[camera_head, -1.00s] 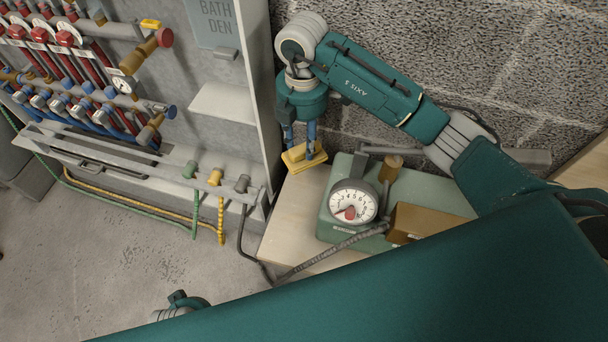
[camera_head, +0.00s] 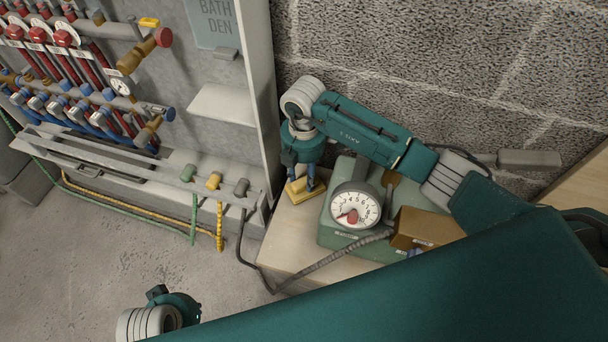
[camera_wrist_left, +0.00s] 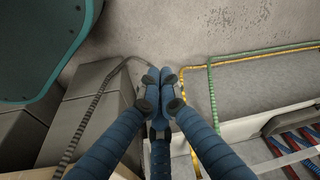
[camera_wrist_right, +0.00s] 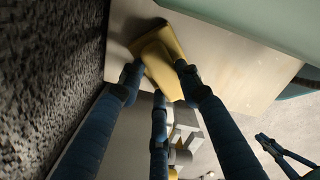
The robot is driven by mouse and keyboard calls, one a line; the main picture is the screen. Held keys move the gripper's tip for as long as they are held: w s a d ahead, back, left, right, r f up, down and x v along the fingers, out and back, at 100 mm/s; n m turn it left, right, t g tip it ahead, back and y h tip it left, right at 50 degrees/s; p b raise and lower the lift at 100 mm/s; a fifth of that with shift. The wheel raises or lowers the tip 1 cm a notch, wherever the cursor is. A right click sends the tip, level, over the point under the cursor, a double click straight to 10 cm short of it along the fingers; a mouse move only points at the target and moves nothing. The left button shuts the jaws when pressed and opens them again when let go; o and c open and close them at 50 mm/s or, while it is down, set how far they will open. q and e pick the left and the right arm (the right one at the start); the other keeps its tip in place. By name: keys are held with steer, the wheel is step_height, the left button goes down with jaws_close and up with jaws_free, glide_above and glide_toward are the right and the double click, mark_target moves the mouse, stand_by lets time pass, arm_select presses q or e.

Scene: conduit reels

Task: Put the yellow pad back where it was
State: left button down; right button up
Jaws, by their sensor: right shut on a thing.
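The yellow pad (camera_head: 299,193) is a small block with a raised grip. It is at the bench's back left corner, beside the green gauge machine (camera_head: 340,236). My right gripper (camera_head: 306,182) points down and is shut on the pad's raised part. The right wrist view shows the pad (camera_wrist_right: 163,48) between the fingertips, over the pale bench top. I cannot tell whether its underside touches the bench. My left gripper (camera_wrist_left: 158,86) is shut and empty, its fingertips together above the floor. In the head view only part of my left arm shows, at the bottom.
The pale wooden bench (camera_head: 283,253) stands against the block wall. A brown box (camera_head: 425,228) sits by the machine. A dark ribbed hose (camera_head: 330,257) crosses the bench front. The manifold cabinet (camera_head: 225,130) with valves and pipes is to the left.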

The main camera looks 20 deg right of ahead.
mark_target(304, 178)
arm_select(q)
steer(key=shift+r, duration=0.1)
arm_select(e)
steer(key=shift+f, duration=0.1)
steer(key=o, duration=1.1)
arm_select(q)
steer(key=shift+r, duration=0.1)
arm_select(e)
steer(key=shift+r, duration=0.25)
arm_select(q)
step_height(304, 178, down, 8)
steer(key=s+p, duration=0.1)
steer(key=p, duration=0.1)
steer(key=shift+s, duration=0.15)
arm_select(e)
step_height(304, 178, up, 12)
steer(key=shift+f, duration=0.1)
